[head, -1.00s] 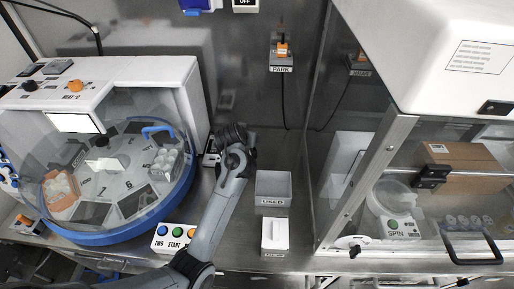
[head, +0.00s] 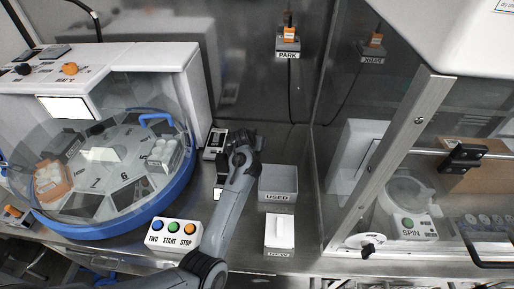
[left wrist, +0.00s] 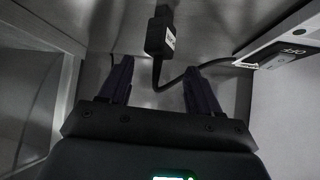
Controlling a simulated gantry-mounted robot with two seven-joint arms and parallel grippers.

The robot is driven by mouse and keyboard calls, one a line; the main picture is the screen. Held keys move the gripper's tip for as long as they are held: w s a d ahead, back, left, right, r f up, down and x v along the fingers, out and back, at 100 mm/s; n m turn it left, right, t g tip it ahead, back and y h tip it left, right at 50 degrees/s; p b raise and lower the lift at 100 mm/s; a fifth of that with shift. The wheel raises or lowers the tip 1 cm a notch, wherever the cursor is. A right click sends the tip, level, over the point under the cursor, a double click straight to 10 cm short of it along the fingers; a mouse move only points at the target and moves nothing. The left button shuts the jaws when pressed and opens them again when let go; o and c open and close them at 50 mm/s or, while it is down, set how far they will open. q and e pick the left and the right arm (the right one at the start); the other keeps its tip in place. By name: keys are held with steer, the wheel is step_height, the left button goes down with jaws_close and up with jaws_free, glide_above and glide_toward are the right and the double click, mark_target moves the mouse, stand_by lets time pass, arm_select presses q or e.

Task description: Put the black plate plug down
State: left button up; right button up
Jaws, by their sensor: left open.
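The black plate plug (left wrist: 160,38), with a white label and a thin black cable, lies beyond my fingertips in the left wrist view, apart from both fingers. A small black piece with a white label (head: 218,193), probably this plug, shows left of my arm in the head view. My left gripper (left wrist: 160,75) is open and empty, a finger on each side of the cable's line. In the head view my left wrist (head: 242,150) hides the fingers. Whether the plug rests flat on the metal surface is hard to tell. My right gripper is in neither view.
A white box marked OFF (left wrist: 290,55) stands right of the plug in the wrist view. In the head view, the USED bin (head: 278,196) and a white box (head: 279,232) stand right of my arm. The blue-rimmed carousel (head: 110,225) and button box (head: 174,234) are left.

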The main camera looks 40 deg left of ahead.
arm_select(q)
steer(key=shift+p+x, duration=0.4)
steer(key=shift+x, duration=2.2)
steer(key=shift+d, duration=0.1)
jaws_close()
